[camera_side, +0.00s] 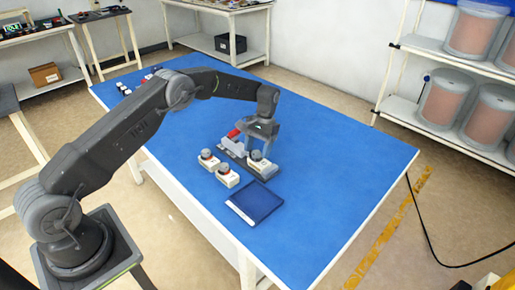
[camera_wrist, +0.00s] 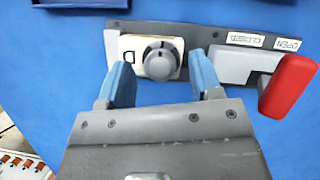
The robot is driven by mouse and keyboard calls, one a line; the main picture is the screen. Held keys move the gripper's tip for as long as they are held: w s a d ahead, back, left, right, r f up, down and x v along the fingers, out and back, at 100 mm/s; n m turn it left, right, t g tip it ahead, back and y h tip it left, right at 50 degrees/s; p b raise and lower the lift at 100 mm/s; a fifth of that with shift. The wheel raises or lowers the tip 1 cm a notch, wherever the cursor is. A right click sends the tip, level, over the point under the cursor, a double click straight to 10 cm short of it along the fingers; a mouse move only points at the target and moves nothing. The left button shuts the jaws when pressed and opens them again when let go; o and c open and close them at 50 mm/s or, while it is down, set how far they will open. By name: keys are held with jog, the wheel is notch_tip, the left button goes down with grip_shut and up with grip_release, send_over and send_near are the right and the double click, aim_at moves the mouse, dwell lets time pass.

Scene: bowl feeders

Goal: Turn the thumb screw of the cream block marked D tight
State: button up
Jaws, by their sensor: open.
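The cream block marked D (camera_wrist: 129,57) sits on a dark grey base plate, its letter turned sideways in the wrist view. Its round grey thumb screw (camera_wrist: 158,60) stands on top with a raised grip bar. In the side view the cream block under my gripper (camera_side: 261,166) is partly covered by the fingers. My gripper (camera_wrist: 157,62) is open, its blue fingers on either side of the block and screw in the picture, with gaps on both sides. It holds nothing. I cannot tell how far its tips are above the block.
A clamp with a red handle (camera_wrist: 288,86) is on the same plate, right of the block, near labels reading CLOSED and OPEN. In the side view two other cream blocks with knobs (camera_side: 207,161) (camera_side: 227,179) and a dark blue tray (camera_side: 232,207) are nearby. The table's right side is clear.

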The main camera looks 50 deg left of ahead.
jog(key=v, duration=0.7)
jog(key=shift+r, duration=0.25)
jog(key=shift+w, duration=0.15)
notch_tip(320, 180, up, 12)
jog(key=t, duration=0.2)
send_over(260, 154)
jog(key=s+d+r+m+t, duration=0.1)
jog(key=s+d+r+t, duration=0.2)
jog(key=s+r, duration=0.6)
jog(key=s+d+f+t, duration=0.1)
jog(key=s+t, duration=0.1)
jog(key=s, duration=1)
jog(key=s+d+m+t+y, duration=0.1)
jog(key=s+d+t, duration=0.1)
jog(key=s, duration=1)
jog(key=shift+f+m+t, duration=0.3)
jog(key=shift+f+t, duration=0.05)
jog(key=shift+t, duration=0.05)
jog(key=shift+d, duration=0.1)
